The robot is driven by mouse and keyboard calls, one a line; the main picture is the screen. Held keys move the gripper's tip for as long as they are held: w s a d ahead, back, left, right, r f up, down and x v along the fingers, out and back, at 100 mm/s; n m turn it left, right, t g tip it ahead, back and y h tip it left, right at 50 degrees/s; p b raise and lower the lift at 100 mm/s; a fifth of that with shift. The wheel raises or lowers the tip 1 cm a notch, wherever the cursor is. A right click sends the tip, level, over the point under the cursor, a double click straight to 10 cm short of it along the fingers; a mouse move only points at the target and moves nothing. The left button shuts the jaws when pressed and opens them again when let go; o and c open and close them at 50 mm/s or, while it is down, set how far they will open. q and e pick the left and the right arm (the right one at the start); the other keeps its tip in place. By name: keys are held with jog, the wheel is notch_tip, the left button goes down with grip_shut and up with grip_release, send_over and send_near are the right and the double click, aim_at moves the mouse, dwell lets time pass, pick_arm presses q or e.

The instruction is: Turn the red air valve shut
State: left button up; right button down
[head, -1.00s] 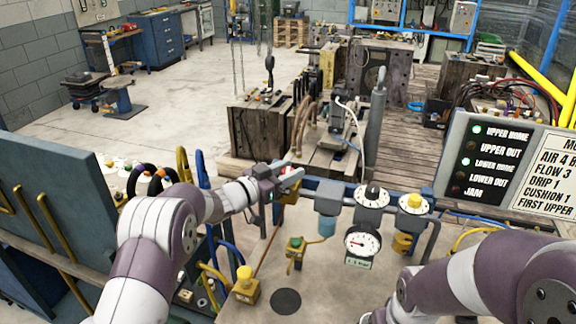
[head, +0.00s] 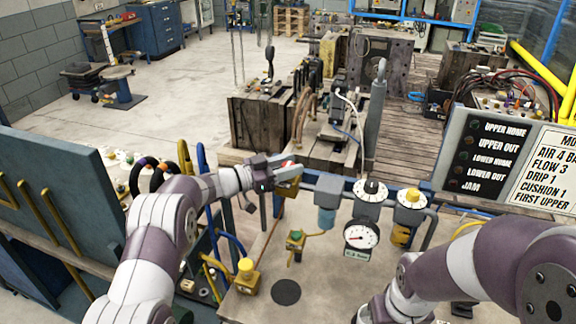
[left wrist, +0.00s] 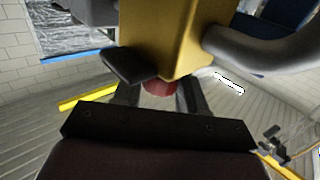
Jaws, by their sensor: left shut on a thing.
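The red valve knob (left wrist: 159,88) shows in the left wrist view against the yellow valve body (left wrist: 165,38), between my two dark fingers. In the head view a bit of red (head: 288,166) shows at the tips of my left gripper (head: 287,173), which is shut on the red knob. Most of the knob is hidden by the fingers and valve body. A pressure gauge (head: 361,236) hangs on the air line to the right of the gripper. My right gripper is out of view; only its arm shows at lower right.
A black-and-white dial (head: 370,190) and a yellow knob (head: 411,196) sit on the air line to the right. The lamp panel (head: 492,150) shows no bright lamps. A yellow push button (head: 245,268) and hoses are close below my left arm.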

pick_arm(q)
jog(key=o, duration=0.9)
jog(key=shift+r, duration=0.25)
jog(key=shift+f, duration=0.1)
jog(key=b+v, duration=0.3)
jog(key=v, duration=0.9)
jog(key=shift+s+a, duration=0.15)
jog(key=shift+a, duration=0.1)
